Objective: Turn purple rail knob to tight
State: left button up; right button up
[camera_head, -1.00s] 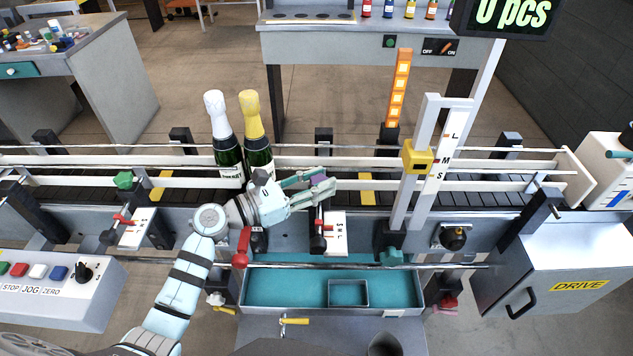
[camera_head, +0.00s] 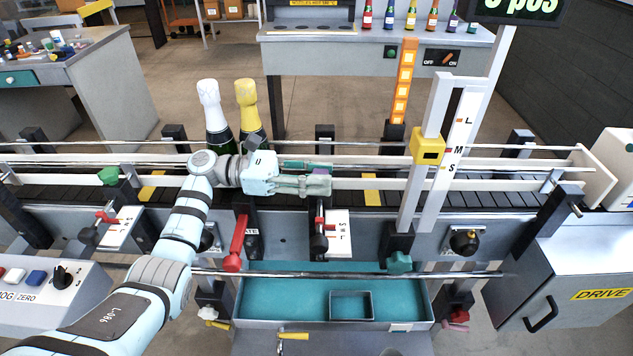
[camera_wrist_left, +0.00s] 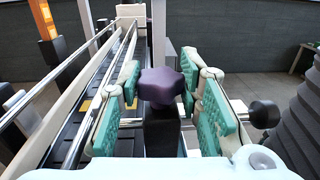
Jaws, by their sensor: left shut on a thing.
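The purple rail knob (camera_wrist_left: 160,86) is a dark lobed head on a black post, in the middle of the left wrist view. In the head view only a purple sliver of it (camera_head: 319,171) shows at the fingertips. My left gripper (camera_head: 318,178) reaches in level from the left over the near conveyor rail, with its teal finger pads on both sides of the knob. It is shut on the knob. Below the knob, a white scale plate marked S, M, L (camera_head: 338,235) stands beside a red pointer. My right gripper is not in view.
A green knob (camera_head: 108,176) stands on the rail to the left. Two foil-topped bottles (camera_head: 212,112) stand on the conveyor behind my arm. A red lever (camera_head: 237,243) hangs below my wrist. A post with a yellow block (camera_head: 427,147) stands to the right. A teal tray (camera_head: 285,295) lies in front.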

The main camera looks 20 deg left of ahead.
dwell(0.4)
pick_arm(q)
jog(key=o, duration=1.2)
notch_tip(320, 180, up, 10)
jog(key=shift+r, duration=0.1)
